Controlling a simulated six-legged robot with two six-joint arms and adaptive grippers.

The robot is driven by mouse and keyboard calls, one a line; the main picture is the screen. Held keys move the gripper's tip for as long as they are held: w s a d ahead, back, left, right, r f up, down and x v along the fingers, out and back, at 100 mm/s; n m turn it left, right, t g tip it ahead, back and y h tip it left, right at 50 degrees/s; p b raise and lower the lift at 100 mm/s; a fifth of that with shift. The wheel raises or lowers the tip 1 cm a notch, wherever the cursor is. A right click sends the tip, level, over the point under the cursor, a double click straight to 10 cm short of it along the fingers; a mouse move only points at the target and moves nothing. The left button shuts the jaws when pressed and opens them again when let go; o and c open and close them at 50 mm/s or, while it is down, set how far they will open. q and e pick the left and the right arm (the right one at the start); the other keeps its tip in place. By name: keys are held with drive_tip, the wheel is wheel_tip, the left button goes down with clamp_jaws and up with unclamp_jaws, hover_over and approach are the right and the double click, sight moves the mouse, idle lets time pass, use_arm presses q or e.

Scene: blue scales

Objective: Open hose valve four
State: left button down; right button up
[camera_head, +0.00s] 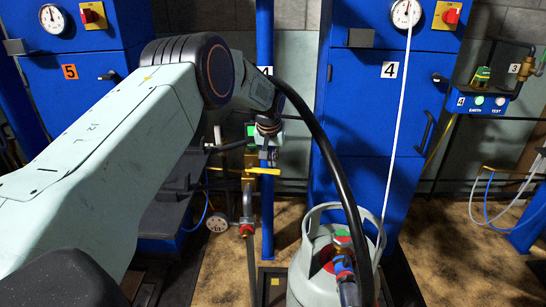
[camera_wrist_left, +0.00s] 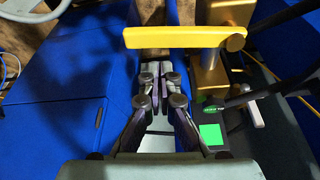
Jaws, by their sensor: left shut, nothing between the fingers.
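The hose valve has a yellow lever handle (camera_head: 263,170) beside the blue post in the head view. In the left wrist view the yellow lever (camera_wrist_left: 180,38) lies almost level across the picture, with a bolt at its right end. The brass valve body (camera_wrist_left: 208,78) shows below that end. My left gripper (camera_wrist_left: 162,75) is shut and empty, with its fingertips pointing at the lever's underside in the picture. A small gap shows between them, and I see no contact. In the head view my left gripper (camera_head: 268,148) is small and partly hidden by its arm, just above the lever. My right gripper is in neither view.
A blue post (camera_head: 266,222) stands right by the valve. A green-lit box (camera_wrist_left: 210,134) sits close to the right of my fingers. A gas cylinder (camera_head: 304,272) and a black hose (camera_head: 325,150) are at the front. Blue cabinet four (camera_head: 350,120) stands to the right.

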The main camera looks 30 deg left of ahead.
use_arm(q)
drive_tip(key=shift+s+d, duration=0.25)
drive_tip(key=shift+s, duration=0.25)
drive_tip(key=shift+s+d, duration=0.2)
drive_tip(key=shift+s, duration=0.25)
